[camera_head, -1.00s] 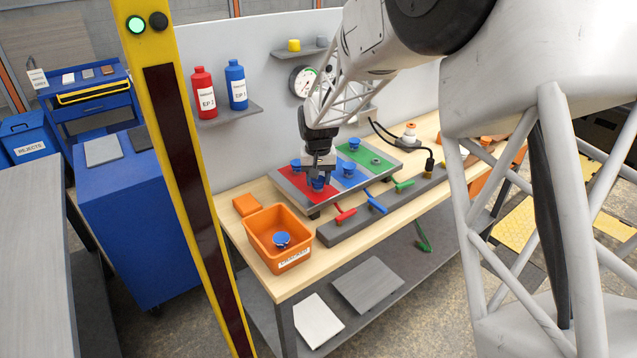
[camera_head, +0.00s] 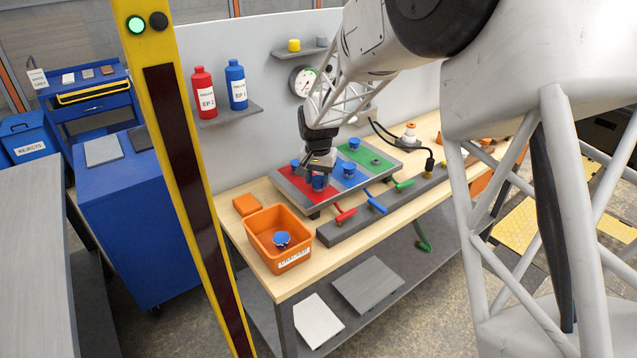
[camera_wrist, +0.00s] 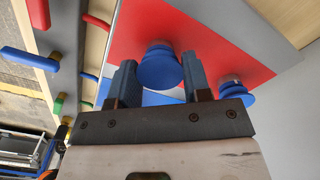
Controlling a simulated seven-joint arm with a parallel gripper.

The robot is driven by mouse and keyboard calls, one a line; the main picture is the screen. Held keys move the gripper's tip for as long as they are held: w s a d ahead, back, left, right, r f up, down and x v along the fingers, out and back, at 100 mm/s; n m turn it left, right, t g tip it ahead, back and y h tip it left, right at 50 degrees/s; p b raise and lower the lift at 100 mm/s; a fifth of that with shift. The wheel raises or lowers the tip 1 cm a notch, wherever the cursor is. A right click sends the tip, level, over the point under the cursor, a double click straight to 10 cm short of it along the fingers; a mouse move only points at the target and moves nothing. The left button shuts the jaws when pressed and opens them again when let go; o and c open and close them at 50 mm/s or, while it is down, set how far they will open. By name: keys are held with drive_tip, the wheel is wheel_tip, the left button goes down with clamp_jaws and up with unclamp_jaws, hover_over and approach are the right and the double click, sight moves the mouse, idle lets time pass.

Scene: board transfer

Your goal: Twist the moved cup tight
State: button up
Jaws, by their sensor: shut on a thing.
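My gripper (camera_head: 319,168) points down over the red panel (camera_head: 300,190) of the board. It is shut on a blue cup (camera_head: 319,183). In the wrist view this cup (camera_wrist: 158,68) sits between the two fingertips, over the red area near its edge. A second blue cup (camera_head: 295,165) stands on the red panel behind and left of the gripper; it also shows in the wrist view (camera_wrist: 235,90). Another blue cup (camera_head: 348,171) stands on the blue panel, and one more (camera_head: 354,143) on the green panel (camera_head: 372,154). The cup's base and seating are hidden.
An orange bin (camera_head: 267,254) with a blue cup (camera_head: 281,239) inside stands at the front left of the bench. A grey rail (camera_head: 340,232) with red, blue and green handles runs along the board's front. A black cable (camera_head: 383,134) lies behind right. A grey ring (camera_head: 376,161) lies on the green panel.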

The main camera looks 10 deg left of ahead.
sight(318, 179)
drive_tip(key=shift+m, duration=0.4)
drive_tip(key=o, duration=0.5)
drive_tip(key=shift+m, duration=0.3)
drive_tip(key=o, duration=0.5)
drive_tip(key=shift+r, duration=3.85)
